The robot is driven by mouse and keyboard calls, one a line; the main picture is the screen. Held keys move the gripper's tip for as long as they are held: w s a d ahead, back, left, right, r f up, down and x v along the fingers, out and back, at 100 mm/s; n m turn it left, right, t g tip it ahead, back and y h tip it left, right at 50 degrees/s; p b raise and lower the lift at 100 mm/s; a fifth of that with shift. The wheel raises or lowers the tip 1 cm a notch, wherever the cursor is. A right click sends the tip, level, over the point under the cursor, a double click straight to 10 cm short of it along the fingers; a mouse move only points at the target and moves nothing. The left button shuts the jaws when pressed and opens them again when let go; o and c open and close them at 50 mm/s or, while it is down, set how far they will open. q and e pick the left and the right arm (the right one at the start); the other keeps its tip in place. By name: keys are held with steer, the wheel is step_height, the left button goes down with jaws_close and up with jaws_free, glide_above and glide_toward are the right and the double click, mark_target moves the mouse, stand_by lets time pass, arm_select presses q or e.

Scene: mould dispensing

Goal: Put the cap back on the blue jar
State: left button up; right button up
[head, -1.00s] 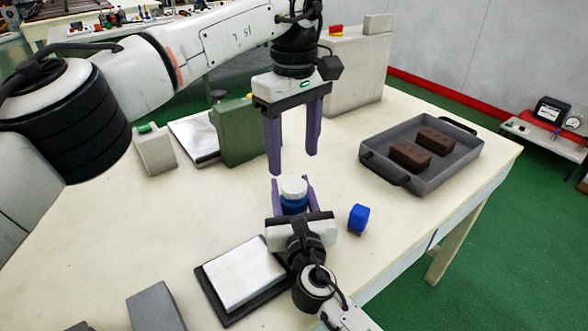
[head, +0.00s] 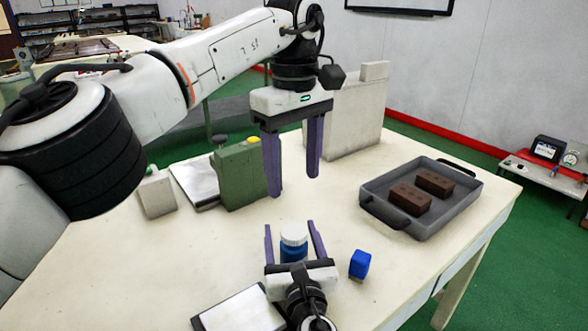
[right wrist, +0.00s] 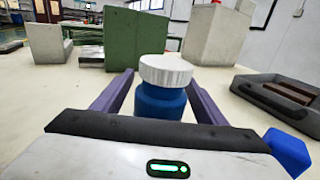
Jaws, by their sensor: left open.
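The blue jar (head: 293,251) stands upright on the table with a white cap (head: 293,233) seated on its top. Jar (right wrist: 160,102) and cap (right wrist: 166,71) also show in the right wrist view, the cap looking level. My right gripper (head: 293,237) is open, one finger on each side of the jar with visible gaps between. My left gripper (head: 291,186) is open and empty, pointing down above and behind the jar, clear of the cap. The jar's base is hidden behind the right gripper's body.
A blue block (head: 360,264) lies right of my right gripper. A grey tray (head: 459,211) with two brown blocks is at the right. A green block (head: 236,176) and a grey block (head: 157,194) stand at the back left. A silver plate (head: 238,313) lies in front.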

mark_target(296, 259)
steer(key=s, duration=0.3)
steer(key=s+d, duration=0.1)
steer(key=s, duration=0.6)
steer(key=shift+s+d+p, duration=0.15)
steer(key=shift+d+p, duration=0.15)
